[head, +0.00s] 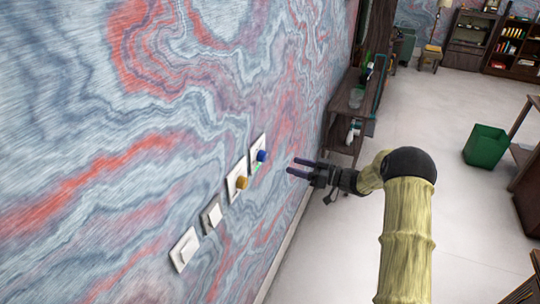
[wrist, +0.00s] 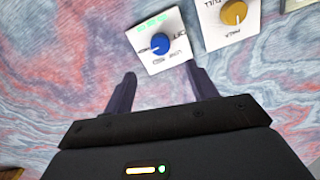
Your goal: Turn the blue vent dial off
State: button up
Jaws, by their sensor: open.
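The blue vent dial (head: 262,156) sits on a white wall plate (head: 257,142), the farthest of the plates in the head view. In the wrist view the blue dial (wrist: 160,44) shows on its plate (wrist: 172,66), with a white pointer mark toward the left and printed labels around it, hard to read. Green marks show along the plate's upper edge. My gripper (head: 290,167) is open and empty, to the right of the dial and apart from it in the head view. In the wrist view my gripper's fingers (wrist: 158,84) point toward the dial's plate, one finger near its lower right edge.
A yellow-orange dial (head: 241,183) on a white plate is beside the blue one, also in the wrist view (wrist: 233,13). Two white switches (head: 212,216) (head: 184,250) are nearer. A wooden shelf (head: 345,110) stands along the wall beyond.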

aim_at(265, 157)
jog(key=p+x, duration=0.3)
jog(key=x, duration=0.7)
jog(key=shift+a+p, duration=0.15)
jog(key=shift+p, duration=0.2)
jog(key=c, duration=1)
